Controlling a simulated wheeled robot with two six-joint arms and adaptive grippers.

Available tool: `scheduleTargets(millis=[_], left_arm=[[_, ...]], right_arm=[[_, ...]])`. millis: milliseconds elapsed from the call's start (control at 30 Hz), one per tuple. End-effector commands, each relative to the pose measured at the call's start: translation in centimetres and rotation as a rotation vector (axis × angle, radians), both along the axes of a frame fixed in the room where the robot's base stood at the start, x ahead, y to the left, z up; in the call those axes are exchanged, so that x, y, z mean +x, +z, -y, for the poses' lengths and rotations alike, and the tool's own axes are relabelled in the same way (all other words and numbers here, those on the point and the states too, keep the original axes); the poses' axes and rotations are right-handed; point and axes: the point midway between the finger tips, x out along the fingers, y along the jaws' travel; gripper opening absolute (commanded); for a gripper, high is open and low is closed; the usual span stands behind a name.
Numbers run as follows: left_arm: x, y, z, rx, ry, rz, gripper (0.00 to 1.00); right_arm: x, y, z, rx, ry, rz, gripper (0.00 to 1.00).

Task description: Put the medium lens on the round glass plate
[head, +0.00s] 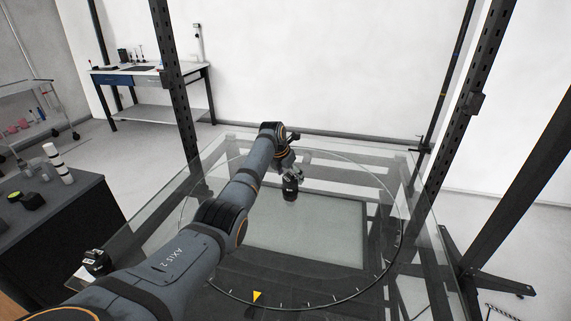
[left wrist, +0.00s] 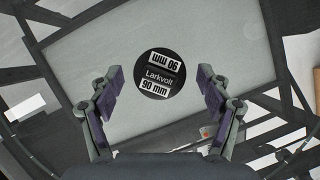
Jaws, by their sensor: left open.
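A black lens (head: 290,189) stands upright on the round glass plate (head: 230,290), near the middle of its far half. In the left wrist view the lens (left wrist: 160,75) shows its round top, labelled "Larkvolt" and "90 mm". I take it as the medium lens, though its size class is not written. My left gripper (head: 291,174) is just above it, open and empty. In the left wrist view its two fingers (left wrist: 159,85) are spread to either side of the lens, with gaps on both sides. My right gripper does not show.
Another black lens with white labels (head: 95,262) stands at the lower left, beside my arm.

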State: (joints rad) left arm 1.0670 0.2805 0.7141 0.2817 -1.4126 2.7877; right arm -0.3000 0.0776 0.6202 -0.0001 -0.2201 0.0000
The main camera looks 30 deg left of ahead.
Motion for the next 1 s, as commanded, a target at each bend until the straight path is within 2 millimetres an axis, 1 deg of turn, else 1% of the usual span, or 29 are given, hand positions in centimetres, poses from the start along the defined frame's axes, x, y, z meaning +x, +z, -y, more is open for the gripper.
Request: scheduleTargets(millis=[33,200,300,400,533,1000], left_arm=[[-0.4,1.3,-0.2,0.003,0.001,0.005,0.78],[-2.0,5.0,-0.4,0.002,0.001,0.004,0.78],[-2.8,6.7,-0.5,0.001,0.001,0.003,0.78],[-3.3,7.7,-0.5,0.000,0.000,0.001,0.78],[-3.6,8.4,-0.5,0.000,0.000,0.000,0.78],[-3.6,8.5,-0.5,0.000,0.000,0.000,0.78]], right_arm=[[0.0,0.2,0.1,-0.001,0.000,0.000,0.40],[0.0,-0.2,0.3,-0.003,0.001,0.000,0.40],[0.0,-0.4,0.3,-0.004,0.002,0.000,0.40],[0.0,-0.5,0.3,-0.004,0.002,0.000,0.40],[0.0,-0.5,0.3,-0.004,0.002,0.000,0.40],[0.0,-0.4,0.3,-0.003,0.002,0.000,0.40]])
